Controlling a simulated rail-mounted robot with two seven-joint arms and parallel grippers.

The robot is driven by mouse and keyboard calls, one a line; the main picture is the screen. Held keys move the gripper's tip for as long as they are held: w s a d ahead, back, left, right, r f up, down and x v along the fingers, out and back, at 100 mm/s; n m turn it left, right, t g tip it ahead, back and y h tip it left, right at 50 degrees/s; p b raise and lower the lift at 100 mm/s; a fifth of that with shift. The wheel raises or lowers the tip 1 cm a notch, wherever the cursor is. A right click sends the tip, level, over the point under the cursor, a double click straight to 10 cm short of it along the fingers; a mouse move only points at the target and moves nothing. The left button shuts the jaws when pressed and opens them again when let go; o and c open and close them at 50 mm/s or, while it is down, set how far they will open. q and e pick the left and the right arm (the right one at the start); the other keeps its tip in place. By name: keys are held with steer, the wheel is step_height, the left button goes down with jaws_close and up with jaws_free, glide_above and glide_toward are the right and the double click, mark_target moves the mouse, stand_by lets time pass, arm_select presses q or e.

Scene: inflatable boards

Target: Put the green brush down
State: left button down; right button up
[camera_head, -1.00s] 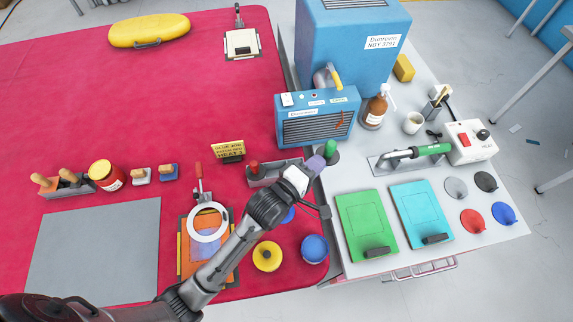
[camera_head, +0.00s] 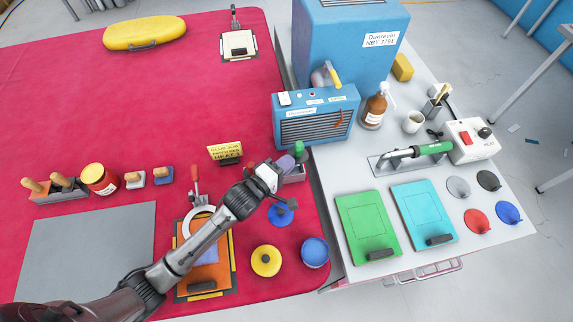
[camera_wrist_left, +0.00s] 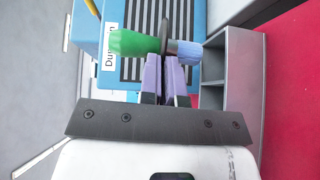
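My left gripper (camera_head: 282,166) is shut on the green brush (camera_head: 298,149) and holds it by the grey tray. In the left wrist view, the purple fingers (camera_wrist_left: 165,78) close around the brush. Its green part (camera_wrist_left: 135,42) sticks out left and a blue-grey end (camera_wrist_left: 188,52) right. The grey tray (camera_wrist_left: 245,75), with its dividers, lies just right of the brush in that view. I cannot tell whether the brush touches the tray. My right gripper is not in view.
A blue heater box (camera_head: 315,125) stands just behind the gripper. Blue (camera_head: 315,251) and yellow (camera_head: 266,260) pots stand in front. Green (camera_head: 367,225) and cyan (camera_head: 424,215) boards lie on the white side table.

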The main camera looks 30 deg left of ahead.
arm_select(q)
steer(key=shift+f, duration=0.3)
steer(key=shift+f, duration=0.1)
steer(key=shift+f, duration=0.4)
steer(key=shift+f, duration=0.1)
